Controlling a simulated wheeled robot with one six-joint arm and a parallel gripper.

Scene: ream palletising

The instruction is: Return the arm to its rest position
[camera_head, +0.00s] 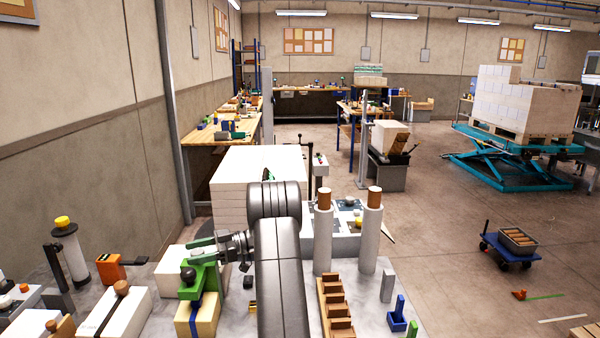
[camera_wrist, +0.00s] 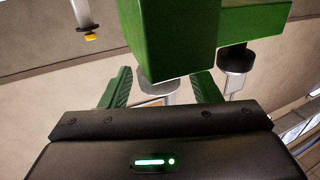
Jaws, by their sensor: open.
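My arm (camera_head: 280,255) rises in the middle of the head view and bends to the left at its top. Its wrist (camera_head: 236,246) hangs over the left part of the cluttered worktop. My gripper (camera_wrist: 160,92) has two green fingers set wide apart in the wrist view, with no object clearly held between them. A green fixture with a black knob (camera_head: 188,274) is close by. Its green block (camera_wrist: 178,40) fills the upper middle of the wrist view, just beyond the fingers. I cannot tell whether the fingers touch it.
White wrapped reams (camera_head: 118,312) lie at the front left, beside a yellow-capped cylinder (camera_head: 70,250). Two upright grey rolls (camera_head: 323,240) stand right of my arm. A tall ream stack (camera_head: 232,180) stands behind it. The floor (camera_head: 440,225) at the right is mostly clear.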

